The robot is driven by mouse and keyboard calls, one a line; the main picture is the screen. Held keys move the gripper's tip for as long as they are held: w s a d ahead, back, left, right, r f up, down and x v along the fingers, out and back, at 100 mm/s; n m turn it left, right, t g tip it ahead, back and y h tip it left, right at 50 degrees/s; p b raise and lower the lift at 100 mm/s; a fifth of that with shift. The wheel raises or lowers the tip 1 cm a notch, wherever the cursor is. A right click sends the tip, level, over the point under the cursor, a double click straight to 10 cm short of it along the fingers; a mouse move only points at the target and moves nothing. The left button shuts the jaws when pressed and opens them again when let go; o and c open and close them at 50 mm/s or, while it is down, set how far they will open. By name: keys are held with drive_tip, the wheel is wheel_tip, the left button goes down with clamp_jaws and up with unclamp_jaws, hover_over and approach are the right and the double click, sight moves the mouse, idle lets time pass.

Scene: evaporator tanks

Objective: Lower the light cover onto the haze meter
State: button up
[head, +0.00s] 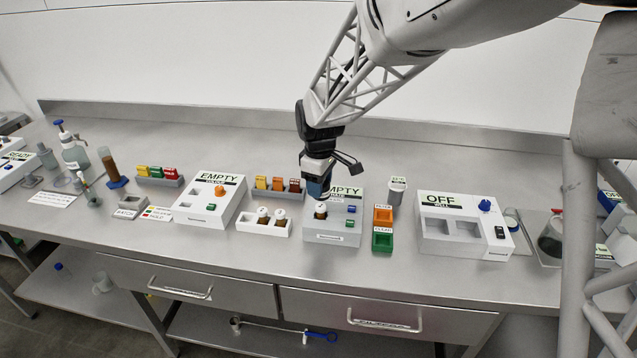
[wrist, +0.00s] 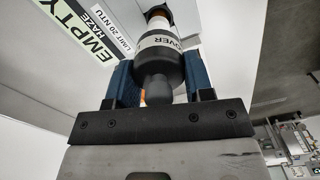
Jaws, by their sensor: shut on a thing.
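The haze meter (head: 348,226) is a white box with an "EMPTY" display, right of centre on the bench; its "EMPTY HAZE, LIMIT 20 NTU" panel (wrist: 85,32) shows in the wrist view. A white-capped vial (head: 320,211) stands upright in the meter's well. My gripper (head: 318,190) is directly above it, pointing down. In the wrist view its blue fingers (wrist: 160,85) are shut on the black light cover (wrist: 160,58), by the knob end, with a white "COVER" label band. A white and orange part shows just beyond the cover. Whether the cover touches the meter I cannot tell.
A white rack (head: 264,228) with two vials stands left of the meter. Orange and green trays (head: 382,228) and a grey cup (head: 397,189) are close on its right. The "OFF" well box (head: 465,226) is further right. Several coloured cards (head: 277,185) stand behind.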

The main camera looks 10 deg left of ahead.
sight(319, 206)
drive_tip(key=shift+f, duration=0.3)
drive_tip(key=shift+f, duration=2.95)
drive_tip(key=shift+f, duration=0.1)
drive_tip(key=o, duration=1)
drive_tip(key=shift+c, duration=0.2)
drive_tip(key=shift+r, duration=3.9)
